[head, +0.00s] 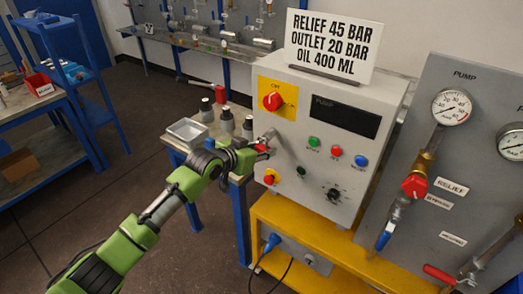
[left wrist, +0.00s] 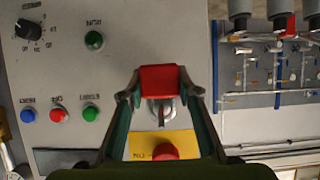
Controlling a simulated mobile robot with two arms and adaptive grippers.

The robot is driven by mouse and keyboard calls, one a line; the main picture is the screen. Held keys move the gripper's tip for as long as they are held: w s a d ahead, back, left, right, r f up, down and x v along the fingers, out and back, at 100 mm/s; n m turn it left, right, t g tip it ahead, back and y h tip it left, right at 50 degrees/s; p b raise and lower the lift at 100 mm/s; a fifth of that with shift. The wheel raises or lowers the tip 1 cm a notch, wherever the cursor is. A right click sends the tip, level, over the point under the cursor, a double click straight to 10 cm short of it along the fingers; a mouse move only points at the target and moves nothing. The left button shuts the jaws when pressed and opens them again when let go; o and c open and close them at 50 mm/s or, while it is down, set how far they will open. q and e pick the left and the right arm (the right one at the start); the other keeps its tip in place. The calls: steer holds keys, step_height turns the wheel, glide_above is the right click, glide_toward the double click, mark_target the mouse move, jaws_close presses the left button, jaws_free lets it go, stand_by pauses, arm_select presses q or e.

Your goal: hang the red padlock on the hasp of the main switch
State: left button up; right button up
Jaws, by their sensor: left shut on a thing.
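The red padlock (left wrist: 164,78) is held between the fingertips of my left gripper (left wrist: 165,92) in the left wrist view. In the head view my left gripper (head: 257,150) is at the front of the grey control box, with a little of the red padlock (head: 262,147) showing. The main switch (head: 273,101) is a red knob on a yellow plate, above the gripper; it also shows in the left wrist view (left wrist: 165,152). A grey metal part between padlock and yellow plate overlaps the hasp area; I cannot tell shackle from hasp, or whether they touch.
The control box (head: 318,190) carries coloured buttons, a black dial (head: 334,194) and a red stop button (head: 270,178) close below the gripper. A small table with a grey tray (head: 187,131) and several bottles stands left of it. A gauge panel (head: 480,90) is at right.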

stand_by(0.4)
arm_select(q)
steer(key=o, duration=1.2)
